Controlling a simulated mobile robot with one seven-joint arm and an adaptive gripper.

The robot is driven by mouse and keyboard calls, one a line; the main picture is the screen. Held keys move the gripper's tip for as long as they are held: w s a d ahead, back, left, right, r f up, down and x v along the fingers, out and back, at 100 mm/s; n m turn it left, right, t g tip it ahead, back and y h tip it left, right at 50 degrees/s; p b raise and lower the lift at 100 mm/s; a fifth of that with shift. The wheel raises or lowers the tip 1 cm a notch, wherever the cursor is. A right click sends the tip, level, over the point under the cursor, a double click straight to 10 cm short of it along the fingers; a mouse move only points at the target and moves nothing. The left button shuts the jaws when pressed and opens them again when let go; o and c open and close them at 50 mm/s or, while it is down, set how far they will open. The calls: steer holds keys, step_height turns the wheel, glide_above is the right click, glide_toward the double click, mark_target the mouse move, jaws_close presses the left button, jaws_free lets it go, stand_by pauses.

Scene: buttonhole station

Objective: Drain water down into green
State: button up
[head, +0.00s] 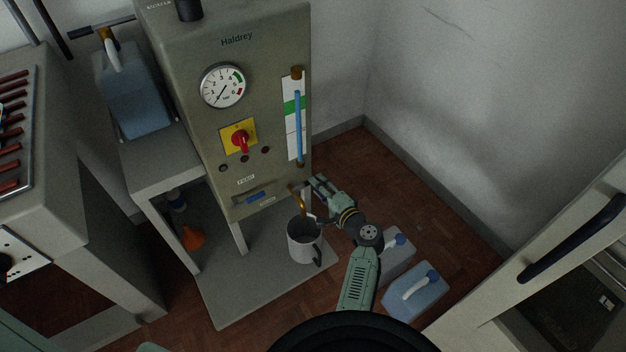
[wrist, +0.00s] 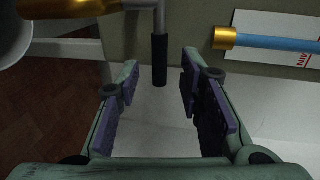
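The boiler (head: 258,60) has a sight glass (head: 298,125) on its front right. Blue water fills most of the tube and its top appears above the green band (head: 291,107). A brass drain spout (head: 298,198) sticks out low on the front, above a grey mug-like pot (head: 301,242). My gripper (head: 314,203) is beside the spout. In the wrist view my gripper (wrist: 160,75) is open, and the black lever handle (wrist: 160,60) hangs between its fingers, with gaps on both sides. The sight glass's brass lower end (wrist: 224,38) is at upper right there.
A red switch (head: 240,141) on a yellow plate and a pressure gauge (head: 223,86) are on the boiler front. Blue jugs (head: 414,292) stand on the floor at right. An orange funnel (head: 193,237) sits under the side table. A cabinet with a black handle (head: 572,238) bounds the right.

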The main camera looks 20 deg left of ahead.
steer(key=shift+x, duration=2.2)
jaws_close()
